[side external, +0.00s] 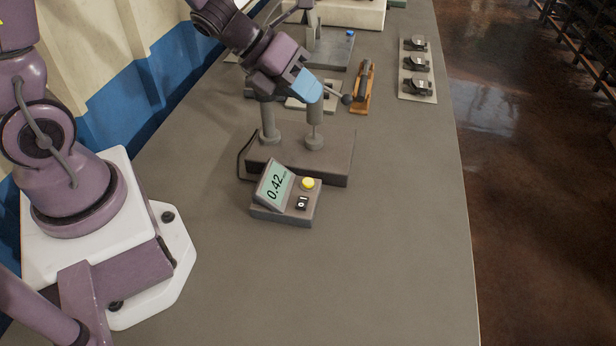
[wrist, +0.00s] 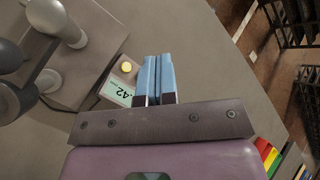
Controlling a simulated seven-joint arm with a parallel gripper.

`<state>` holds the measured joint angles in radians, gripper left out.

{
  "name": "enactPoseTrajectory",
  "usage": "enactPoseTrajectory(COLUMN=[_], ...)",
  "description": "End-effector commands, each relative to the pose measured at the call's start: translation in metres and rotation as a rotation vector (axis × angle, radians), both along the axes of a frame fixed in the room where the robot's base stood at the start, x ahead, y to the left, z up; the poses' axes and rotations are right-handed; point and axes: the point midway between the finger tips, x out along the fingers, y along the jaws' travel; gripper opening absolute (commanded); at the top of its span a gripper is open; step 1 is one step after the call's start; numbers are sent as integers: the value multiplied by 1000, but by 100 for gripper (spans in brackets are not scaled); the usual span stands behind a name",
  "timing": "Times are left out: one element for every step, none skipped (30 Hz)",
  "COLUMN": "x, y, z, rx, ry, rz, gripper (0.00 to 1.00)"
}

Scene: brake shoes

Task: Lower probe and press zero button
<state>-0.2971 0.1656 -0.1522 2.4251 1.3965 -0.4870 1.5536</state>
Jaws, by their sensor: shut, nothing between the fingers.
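The probe stand has a grey base (side external: 275,160), a post and a probe (side external: 314,132) standing on a small round foot on the base. A lever with a round knob (side external: 346,99) sticks out near the probe's top. In front, a readout box (side external: 285,208) shows 0.42, with a yellow button (side external: 308,183) and a black 0/1 switch (side external: 302,203). My gripper (side external: 308,96) is shut and empty, with blue fingers in front of the probe's upper part; contact is unclear. In the wrist view, my fingertips (wrist: 157,58) appear right of the yellow button (wrist: 126,66).
Behind the stand are an orange-brown holder (side external: 363,88) and a pale plate (side external: 417,92) with several dark parts. A grey plate (side external: 335,53) lies farther back. A cable loops left of the stand. The front and right of the table (side external: 390,240) are clear.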

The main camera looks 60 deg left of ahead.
Motion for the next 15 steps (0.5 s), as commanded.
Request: enactPoseTrajectory(x=[-1, -1, -1, -1, -1, -1, -1, -1, 0, 0, 0, 0, 0, 0, 0], y=[-1, -1, -1, -1, -1, -1, -1, -1, -1, -1, -1, 0, 0, 0, 0], z=[-15, -21, -30, -37, -43, -50, -54, -59, -63, -66, -68, -70, -71, -72, -73], rx=[-6, -4, -4, -5, -5, -3, -3, -3, -3, -3, -1, 0, 1, 2, 2], ry=[11, 11, 12, 11, 11, 9, 8, 7, 5, 4, 3, 1, 0, -1, -2], rz=[0, 0, 0, -1, -1, -1, 0, -1, -3, -2, -3, -1, -1, -2, -2], gripper=[0, 0, 0, 0, 0, 0, 0, 0, 0, 0, 0, 0, 0, 0, 0])
